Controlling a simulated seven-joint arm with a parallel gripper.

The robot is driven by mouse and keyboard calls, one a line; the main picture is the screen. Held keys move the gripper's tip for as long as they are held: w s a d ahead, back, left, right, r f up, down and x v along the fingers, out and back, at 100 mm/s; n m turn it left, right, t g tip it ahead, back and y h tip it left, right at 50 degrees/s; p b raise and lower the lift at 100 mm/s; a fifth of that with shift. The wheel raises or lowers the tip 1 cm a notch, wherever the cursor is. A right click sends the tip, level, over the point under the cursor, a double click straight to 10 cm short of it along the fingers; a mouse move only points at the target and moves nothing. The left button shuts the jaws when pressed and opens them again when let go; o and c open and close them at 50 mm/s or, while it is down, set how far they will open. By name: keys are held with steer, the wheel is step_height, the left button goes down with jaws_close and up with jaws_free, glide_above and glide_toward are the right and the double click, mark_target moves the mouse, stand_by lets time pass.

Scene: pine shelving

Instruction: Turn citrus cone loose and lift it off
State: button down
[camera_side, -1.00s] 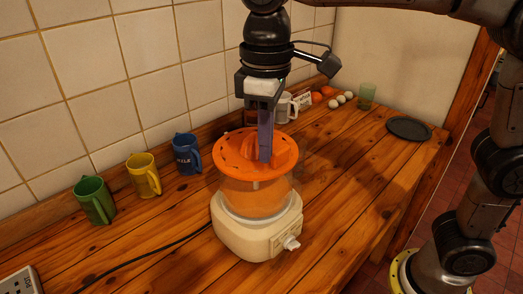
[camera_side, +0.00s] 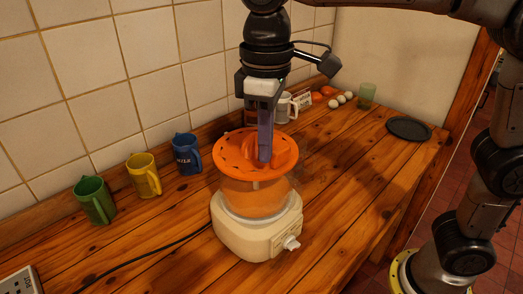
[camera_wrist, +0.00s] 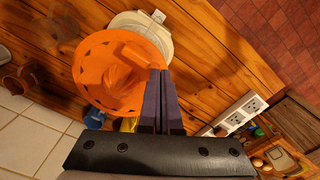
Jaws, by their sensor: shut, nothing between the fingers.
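The orange citrus cone (camera_side: 240,150), with its ridged middle and slotted disc, sits on the clear bowl (camera_side: 256,198) of the cream juicer base (camera_side: 245,238). It also shows in the wrist view (camera_wrist: 108,75). My gripper (camera_side: 265,158) points straight down with its purple fingers together, at the right side of the cone's ridged middle. In the wrist view my fingertips (camera_wrist: 160,72) lie side by side over the edge of the orange disc, with nothing between them. Whether they touch the cone I cannot tell.
A green mug (camera_side: 95,200), a yellow mug (camera_side: 143,175) and a blue mug (camera_side: 186,154) stand left along the tiled wall. A white mug (camera_side: 283,107), eggs (camera_side: 341,99), a green glass (camera_side: 366,96) and a dark plate (camera_side: 409,128) are behind.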

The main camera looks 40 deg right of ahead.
mark_target(287, 148)
steer(key=shift+f, duration=0.15)
steer(key=shift+f, duration=1.6)
steer(key=shift+f, duration=0.1)
steer(key=shift+s+d+f, duration=0.1)
steer(key=shift+s+d, duration=0.2)
steer(key=shift+d, duration=0.25)
steer(key=shift+s+d, duration=0.15)
steer(key=shift+d, duration=0.6)
stand_by(0.9)
steer(key=shift+d, duration=1)
stand_by(1.6)
steer(key=shift+a+r, duration=0.15)
steer(key=shift+r, duration=2.6)
